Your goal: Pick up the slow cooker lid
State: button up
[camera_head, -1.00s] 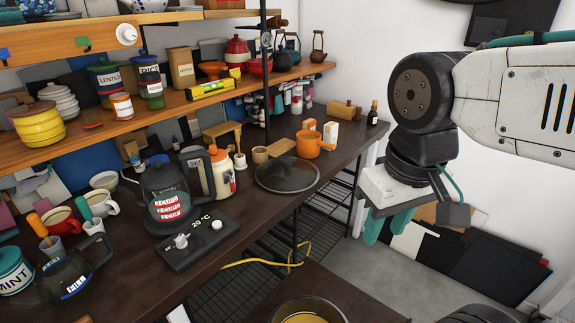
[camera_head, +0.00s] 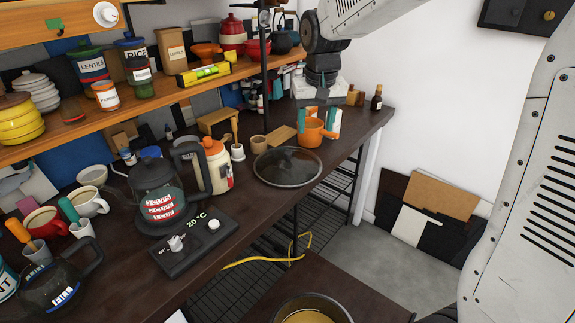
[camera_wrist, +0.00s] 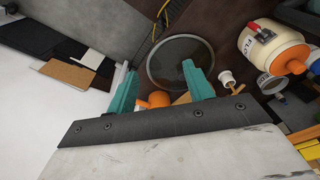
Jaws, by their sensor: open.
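The slow cooker lid (camera_head: 288,167), dark glass with a knob on top, lies flat near the front edge of the dark counter. It also shows in the wrist view (camera_wrist: 176,64), beyond the fingertips and partly behind the right finger. My gripper (camera_head: 317,121) has teal fingers spread apart with nothing held between them. It is above the back of the counter, behind the lid and near the orange pot (camera_head: 311,134). In the wrist view, my gripper (camera_wrist: 160,70) frames part of the lid's near side, apart from it.
A white bottle with an orange top (camera_head: 214,165) and a dark coffee maker (camera_head: 158,190) stand left of the lid. The wooden shelf (camera_head: 160,108) with jars runs above the counter. A black post (camera_head: 264,90) stands behind the lid.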

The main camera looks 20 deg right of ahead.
send_over(288, 152)
jog(key=s, duration=0.2)
notch_tip(288, 152, down, 11)
jog(key=shift+m, duration=0.4)
jog(key=f, duration=0.2)
jog(key=w+f, duration=0.1)
jog(key=f, duration=0.2)
jog(key=w+f, duration=0.1)
jog(key=f, duration=0.2)
jog(key=shift+f, duration=0.1)
grip_shut()
